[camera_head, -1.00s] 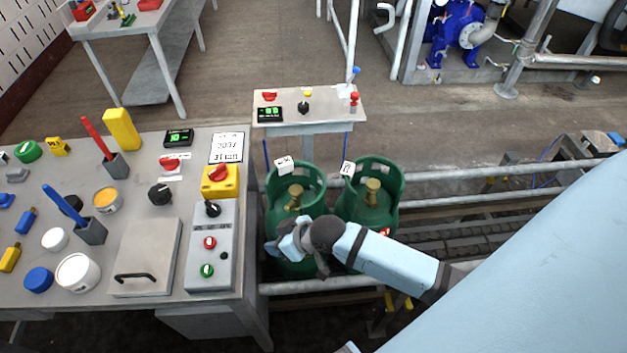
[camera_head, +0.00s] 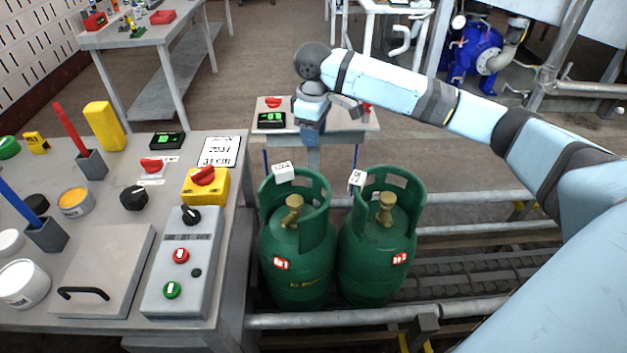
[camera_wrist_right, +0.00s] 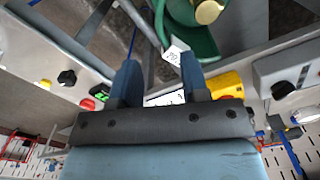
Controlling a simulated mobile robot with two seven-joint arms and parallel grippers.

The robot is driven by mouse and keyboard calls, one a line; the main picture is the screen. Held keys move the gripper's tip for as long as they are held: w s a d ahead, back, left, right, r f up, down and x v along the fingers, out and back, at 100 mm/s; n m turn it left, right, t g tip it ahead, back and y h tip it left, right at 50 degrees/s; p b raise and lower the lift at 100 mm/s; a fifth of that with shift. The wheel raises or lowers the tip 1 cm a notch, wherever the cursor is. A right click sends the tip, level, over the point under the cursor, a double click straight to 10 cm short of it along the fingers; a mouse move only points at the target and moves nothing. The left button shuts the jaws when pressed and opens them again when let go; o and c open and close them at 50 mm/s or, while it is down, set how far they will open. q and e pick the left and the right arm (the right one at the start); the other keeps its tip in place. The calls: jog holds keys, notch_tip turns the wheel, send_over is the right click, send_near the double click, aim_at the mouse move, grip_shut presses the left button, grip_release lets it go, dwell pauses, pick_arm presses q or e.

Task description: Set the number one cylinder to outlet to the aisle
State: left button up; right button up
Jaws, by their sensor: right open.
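Two green gas cylinders stand upright side by side: the left cylinder (camera_head: 297,272) and the right cylinder (camera_head: 372,260). Each has an open collar, a brass valve, a red-and-white label and a white tag at the collar; the small print is hard to read. The left brass valve (camera_head: 293,212) and right brass valve (camera_head: 386,208) sit inside the collars. Their exact outlet directions are hard to tell. My right gripper (camera_head: 312,132) is open and empty, above and behind the cylinders. The right wrist view shows its parted fingers (camera_wrist_right: 160,88), with a green collar (camera_wrist_right: 192,42) beyond. My left gripper is out of view.
A grey control bench (camera_head: 105,235) with knobs, pots and a yellow switch box (camera_head: 205,187) stands left of the cylinders. A small panel table (camera_head: 345,133) stands behind them. Metal rails (camera_head: 460,230) run beside and in front of them. Floor behind is open.

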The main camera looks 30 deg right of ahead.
aim_at(314, 172)
notch_tip(314, 172, down, 13)
jog(key=shift+f+b, duration=0.2)
jog(key=shift+b, duration=1)
grip_shut()
